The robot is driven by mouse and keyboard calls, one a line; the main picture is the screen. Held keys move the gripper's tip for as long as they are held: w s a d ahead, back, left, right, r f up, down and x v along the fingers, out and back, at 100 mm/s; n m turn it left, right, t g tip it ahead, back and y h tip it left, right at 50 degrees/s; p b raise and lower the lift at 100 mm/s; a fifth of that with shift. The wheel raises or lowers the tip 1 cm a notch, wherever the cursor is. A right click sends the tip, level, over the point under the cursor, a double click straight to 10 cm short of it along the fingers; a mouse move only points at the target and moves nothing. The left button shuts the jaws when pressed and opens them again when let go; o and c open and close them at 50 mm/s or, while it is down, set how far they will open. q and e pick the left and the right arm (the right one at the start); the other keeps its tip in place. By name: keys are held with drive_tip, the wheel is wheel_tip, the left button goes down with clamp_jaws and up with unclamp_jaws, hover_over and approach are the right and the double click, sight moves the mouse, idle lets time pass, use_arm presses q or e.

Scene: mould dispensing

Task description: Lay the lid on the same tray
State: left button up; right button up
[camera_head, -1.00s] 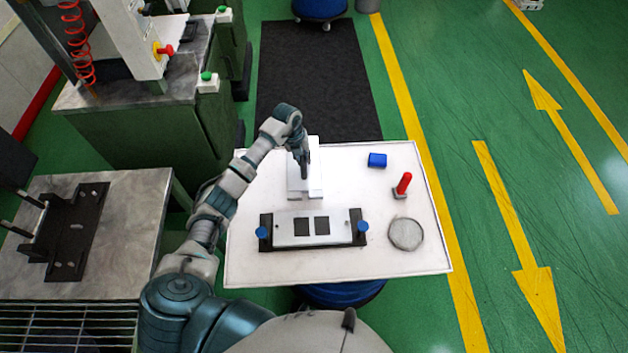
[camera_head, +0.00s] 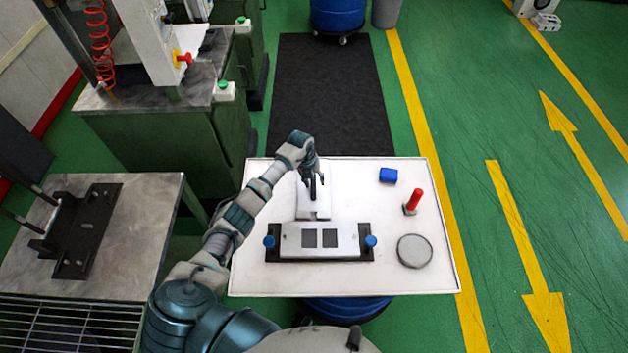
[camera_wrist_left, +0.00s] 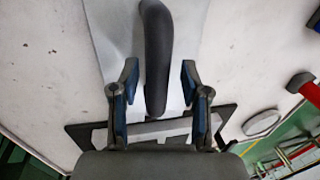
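The lid (camera_head: 322,209), a pale flat plate with a dark upright handle, lies on the white table behind the tray. In the left wrist view its black curved handle (camera_wrist_left: 156,50) stands between my fingers, with a gap on both sides. My left gripper (camera_head: 313,183) is over the lid; in the wrist view its fingers (camera_wrist_left: 160,72) are open around the handle. The tray (camera_head: 291,241) is a silver plate with two dark square recesses, set in a black base with a blue knob at each end. My right gripper is out of view.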

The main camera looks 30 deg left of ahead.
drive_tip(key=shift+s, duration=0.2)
use_arm(q)
drive_tip(key=shift+a+r, duration=0.1)
drive_tip(key=shift+a, duration=0.05)
drive_tip(key=shift+a+r, duration=0.1)
drive_tip(key=shift+r, duration=0.25)
wheel_tip(320, 180, up, 11)
drive_tip(key=s+a, duration=0.1)
drive_tip(key=a, duration=0.1)
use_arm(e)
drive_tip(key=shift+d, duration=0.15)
use_arm(q)
drive_tip(key=shift+f, duration=0.1)
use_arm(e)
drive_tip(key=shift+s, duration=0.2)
